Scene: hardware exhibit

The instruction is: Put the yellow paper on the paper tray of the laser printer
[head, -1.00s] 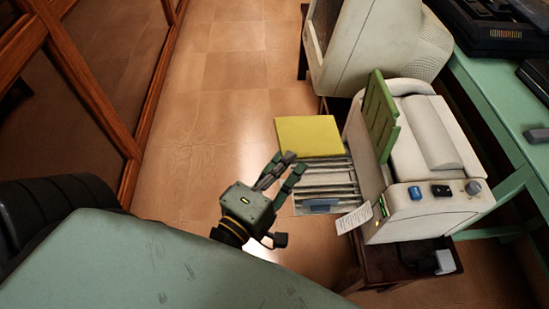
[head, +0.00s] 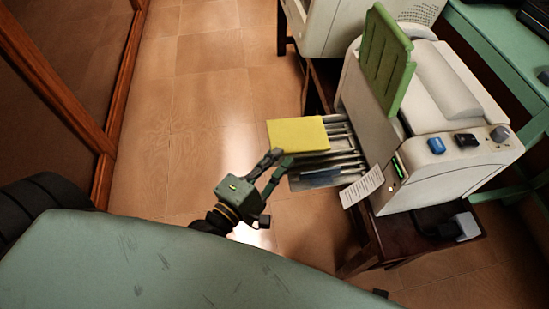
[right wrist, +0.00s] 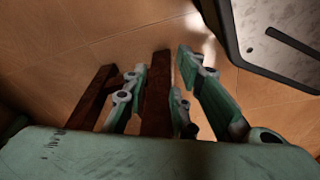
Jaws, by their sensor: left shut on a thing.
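The yellow paper (head: 298,134) is a flat sheet or thin stack in the head view. My left gripper (head: 276,158) is shut on its near left edge. The paper lies over the far left part of the paper tray (head: 318,178), a slatted grey tray sticking out left from the white laser printer (head: 455,115). I cannot tell whether the paper rests on the tray or hangs just above it. My right gripper (right wrist: 162,70) shows only in the right wrist view, with its fingers apart and nothing held between them.
A green slatted panel (head: 387,62) stands up on the printer. A white printed slip (head: 362,187) hangs at its front left corner. The printer stands on a dark wooden table (head: 357,262). A cream monitor (head: 330,28) is behind. Tiled floor at left is clear.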

